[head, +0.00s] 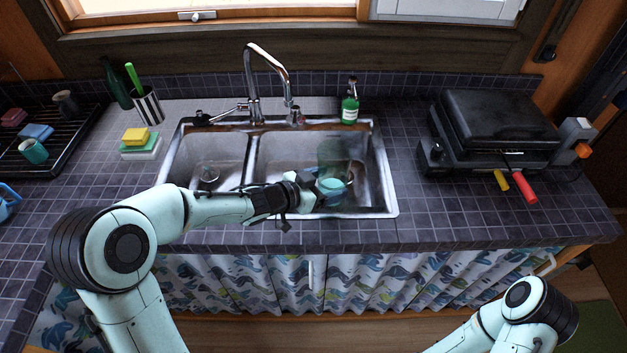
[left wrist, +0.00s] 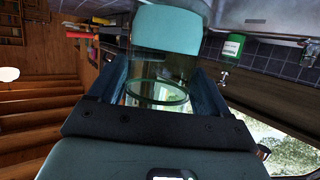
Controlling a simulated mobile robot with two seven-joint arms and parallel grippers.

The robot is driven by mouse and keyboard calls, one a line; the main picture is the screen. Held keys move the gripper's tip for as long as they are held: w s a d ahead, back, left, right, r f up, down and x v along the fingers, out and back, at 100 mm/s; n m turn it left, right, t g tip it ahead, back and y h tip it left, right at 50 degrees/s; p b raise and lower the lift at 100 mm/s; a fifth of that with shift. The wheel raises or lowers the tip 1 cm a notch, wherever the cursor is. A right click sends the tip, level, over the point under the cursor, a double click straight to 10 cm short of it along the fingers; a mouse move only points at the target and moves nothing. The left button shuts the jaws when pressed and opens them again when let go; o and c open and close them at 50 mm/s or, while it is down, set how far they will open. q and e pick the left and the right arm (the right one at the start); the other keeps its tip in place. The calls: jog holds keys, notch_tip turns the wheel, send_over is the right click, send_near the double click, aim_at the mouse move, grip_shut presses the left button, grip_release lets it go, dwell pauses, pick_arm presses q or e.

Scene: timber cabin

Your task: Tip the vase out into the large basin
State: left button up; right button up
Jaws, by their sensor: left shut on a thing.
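The vase (head: 332,153) is clear, greenish glass. In the head view it shows over the right part of the large basin (head: 271,160). My left gripper (head: 312,188) is shut on it, reaching in over the basin's front edge. In the left wrist view the vase (left wrist: 158,84) is between the two fingers of my left gripper (left wrist: 160,98), with a round glass rim or base showing. A teal shape (head: 331,187) shows at its lower end; I cannot tell whether it is inside the glass or behind it. My right gripper is out of view.
The small basin (head: 217,150) is to the left. The chrome tap (head: 253,85) stands behind the basins, with a green soap bottle (head: 349,108) to its right. Sponges (head: 140,142) lie left. A black grill (head: 495,125) stands on the right counter.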

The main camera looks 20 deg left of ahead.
pick_arm(q)
jog(key=shift+w+d+f+m+g+h+b, duration=0.1)
jog(key=shift+d+f+m+g+h+b, duration=0.6)
jog(key=shift+d+m+h+b, duration=0.15)
jog(key=shift+w+d+f+m+g+h+b, duration=0.15)
jog(key=shift+f+m+g+h+b, duration=0.1)
jog(key=shift+m+g+b, duration=0.15)
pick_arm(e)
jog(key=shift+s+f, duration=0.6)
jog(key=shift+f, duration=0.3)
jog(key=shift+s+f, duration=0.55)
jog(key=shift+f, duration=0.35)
pick_arm(q)
jog(key=shift+r, duration=0.15)
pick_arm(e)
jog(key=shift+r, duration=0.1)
